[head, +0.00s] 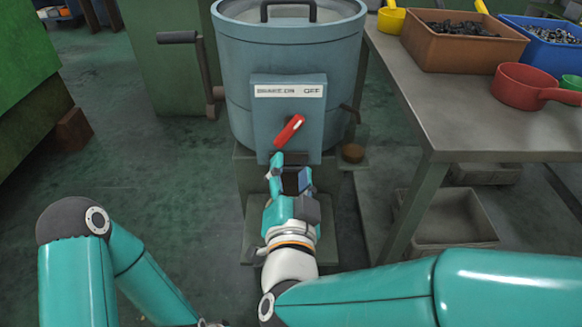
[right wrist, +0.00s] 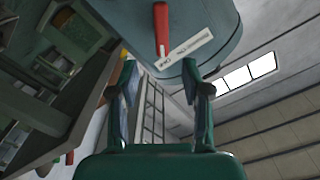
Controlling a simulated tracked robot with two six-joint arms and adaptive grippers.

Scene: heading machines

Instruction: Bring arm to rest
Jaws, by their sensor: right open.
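My right gripper (head: 290,178) is open and empty, just below the red lever (head: 289,131) on the front box (head: 264,112) of a blue-grey drum machine (head: 290,60).
A metal table (head: 450,130) at the right carries a brown bin (head: 465,52), a blue bin (head: 545,50) and a red scoop (head: 525,90). A grey tray (head: 450,222) lies below it. A crank handle (head: 178,37) sticks out left of the drum.

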